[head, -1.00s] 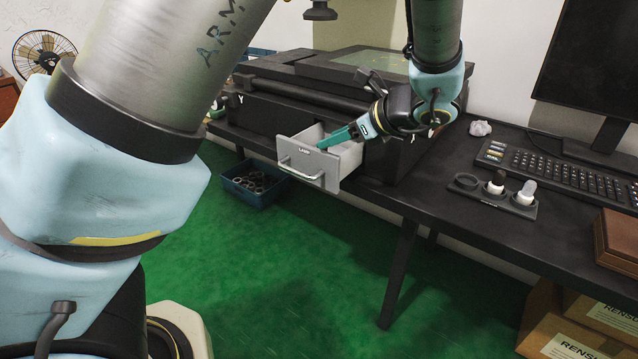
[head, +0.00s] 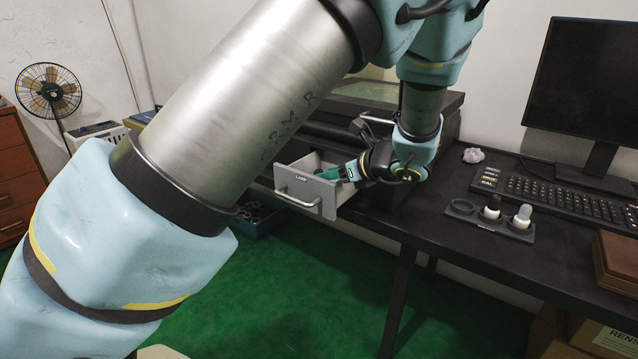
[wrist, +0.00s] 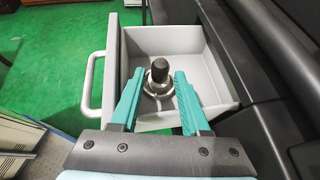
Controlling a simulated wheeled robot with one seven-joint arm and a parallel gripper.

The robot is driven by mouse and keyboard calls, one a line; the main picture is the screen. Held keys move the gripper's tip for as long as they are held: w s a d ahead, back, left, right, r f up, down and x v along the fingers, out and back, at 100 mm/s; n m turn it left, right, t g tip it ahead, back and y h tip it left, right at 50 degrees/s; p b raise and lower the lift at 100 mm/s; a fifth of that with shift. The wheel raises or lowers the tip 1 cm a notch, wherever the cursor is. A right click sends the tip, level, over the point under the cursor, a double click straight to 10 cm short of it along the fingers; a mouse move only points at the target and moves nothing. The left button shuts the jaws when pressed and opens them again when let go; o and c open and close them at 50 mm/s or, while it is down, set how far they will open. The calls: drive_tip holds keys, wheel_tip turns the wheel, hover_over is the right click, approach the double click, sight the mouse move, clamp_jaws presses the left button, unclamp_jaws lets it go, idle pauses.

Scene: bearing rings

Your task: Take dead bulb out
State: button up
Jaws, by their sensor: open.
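An open light-grey drawer (head: 306,190) with a bar handle juts from the black machine, and it also shows in the wrist view (wrist: 215,88). In the wrist view a bulb with a dark, blackened top (wrist: 159,68) stands upright in a round metal collar (wrist: 158,89) on the drawer floor. My gripper (wrist: 159,76) is open, with one teal finger on each side of the bulb in that view and gaps on both sides. In the head view my gripper (head: 330,174) reaches into the drawer, and the dark-topped bulb is hidden there.
On the black desk, a small holder (head: 488,222) has an empty left place, a dark-and-white bulb (head: 491,207) in the middle and a white bulb (head: 522,216) at right. A keyboard (head: 560,197) and a brown box (head: 617,258) are nearby. The machine body flanks the drawer.

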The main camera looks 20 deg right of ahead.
drive_tip(key=shift+x, duration=0.95)
clamp_jaws()
